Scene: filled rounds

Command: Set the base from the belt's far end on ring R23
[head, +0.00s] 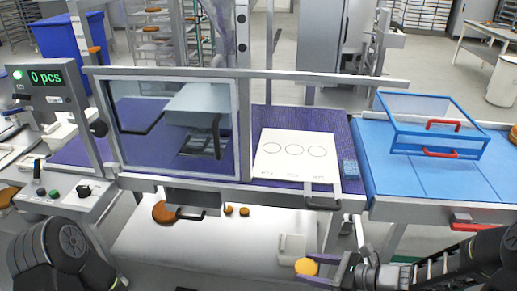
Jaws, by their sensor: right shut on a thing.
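My right gripper (322,270) comes in from the lower right, low in front of the belt, and is shut on a round yellow-orange base (306,267). A white card (295,174) with three empty rings lies on the purple belt (335,121). The rings form a row: left (270,148), middle (294,149) and right (317,152). Small labels are printed below them, too small to read surely, so I cannot tell which is R23. The held base is nearer to me than the card and apart from it. My left gripper is out of view.
A clear guard panel (175,125) stands over the belt left of the card. A blue-framed clear cover with red handles (435,125) stands over the blue surface (390,170) at right. A control box (60,195) and a "0 pcs" display (45,78) are at left.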

